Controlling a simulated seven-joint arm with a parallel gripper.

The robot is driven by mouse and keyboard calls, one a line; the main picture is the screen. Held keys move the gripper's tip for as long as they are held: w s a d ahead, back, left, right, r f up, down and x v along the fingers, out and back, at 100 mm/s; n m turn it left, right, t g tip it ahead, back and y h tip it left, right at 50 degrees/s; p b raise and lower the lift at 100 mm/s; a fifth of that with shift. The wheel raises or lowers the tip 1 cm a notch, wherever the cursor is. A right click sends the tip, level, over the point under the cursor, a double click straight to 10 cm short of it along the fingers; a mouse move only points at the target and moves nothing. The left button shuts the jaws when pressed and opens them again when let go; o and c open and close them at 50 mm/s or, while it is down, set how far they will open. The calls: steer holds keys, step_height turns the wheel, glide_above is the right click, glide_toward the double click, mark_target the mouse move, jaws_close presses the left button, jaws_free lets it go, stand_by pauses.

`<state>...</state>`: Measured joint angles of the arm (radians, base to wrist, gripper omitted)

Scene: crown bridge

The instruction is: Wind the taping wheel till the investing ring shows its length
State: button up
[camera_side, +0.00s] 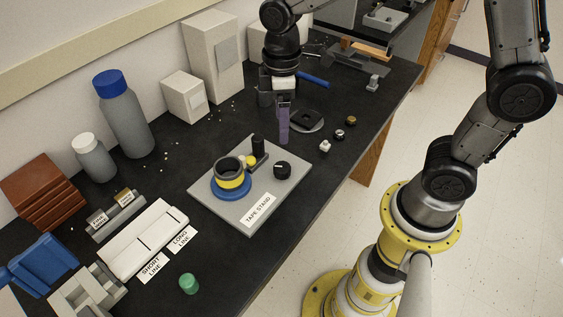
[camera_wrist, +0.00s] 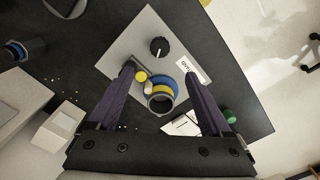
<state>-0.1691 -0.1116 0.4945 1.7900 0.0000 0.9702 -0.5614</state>
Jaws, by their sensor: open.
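The tape stand (camera_side: 258,215) is a grey plate on the dark bench. A dark, open-topped ring (camera_side: 222,165) with a yellow band stands on its blue turntable (camera_side: 230,193); the ring also shows in the wrist view (camera_wrist: 161,103). A black knob (camera_side: 282,171) with a white pointer mark sits near the plate's right side, and also shows in the wrist view (camera_wrist: 158,46). I cannot tell which part is the taping wheel. A yellow roller (camera_wrist: 141,76) is beside the ring. My gripper (camera_side: 281,136) is open and empty, beyond the stand in the side view.
A black post (camera_side: 258,146) rises behind the ring. Left are a white tray (camera_side: 142,240) by SHORT LINE and LONG LINE labels, and a green cap (camera_side: 189,283). Bottles (camera_side: 126,120) and boxes (camera_side: 213,60) line the wall.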

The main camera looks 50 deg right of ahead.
mark_target(282, 166)
steer(key=shift+n, duration=0.3)
step_height(282, 166, down, 14)
steer(key=shift+r, duration=0.15)
jaws_close()
stand_by(0.5)
